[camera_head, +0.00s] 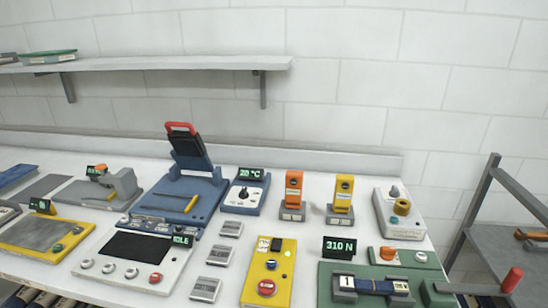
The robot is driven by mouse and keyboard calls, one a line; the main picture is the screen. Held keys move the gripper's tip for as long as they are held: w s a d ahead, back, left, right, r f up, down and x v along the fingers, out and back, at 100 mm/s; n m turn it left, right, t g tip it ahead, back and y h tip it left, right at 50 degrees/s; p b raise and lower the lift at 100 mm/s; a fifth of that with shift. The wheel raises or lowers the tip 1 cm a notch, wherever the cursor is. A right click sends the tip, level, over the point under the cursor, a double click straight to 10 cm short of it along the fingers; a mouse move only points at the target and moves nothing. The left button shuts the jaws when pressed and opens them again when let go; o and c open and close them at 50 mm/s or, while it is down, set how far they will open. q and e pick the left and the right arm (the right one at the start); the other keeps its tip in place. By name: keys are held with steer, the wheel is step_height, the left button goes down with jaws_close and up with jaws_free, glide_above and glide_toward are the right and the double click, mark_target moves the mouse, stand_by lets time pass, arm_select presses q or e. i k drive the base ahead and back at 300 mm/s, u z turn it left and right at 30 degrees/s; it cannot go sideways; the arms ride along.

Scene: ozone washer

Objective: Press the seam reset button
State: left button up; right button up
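No label lets me tell which button is the seam reset button. A white panel (176,259) with a dark screen and an "IDLE" display has several grey buttons and one red button (155,278) along its front. Neither of my grippers is in view.
A blue press (172,195) with a raised, red-handled lid stands behind the white panel. A "20 °C" unit (246,195), orange and yellow upright devices and a white box (386,215) line the back. A wall shelf (150,64) is above. A dark-framed cart (490,240) stands right.

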mark_target(420, 256)
steer(key=z, duration=1.3)
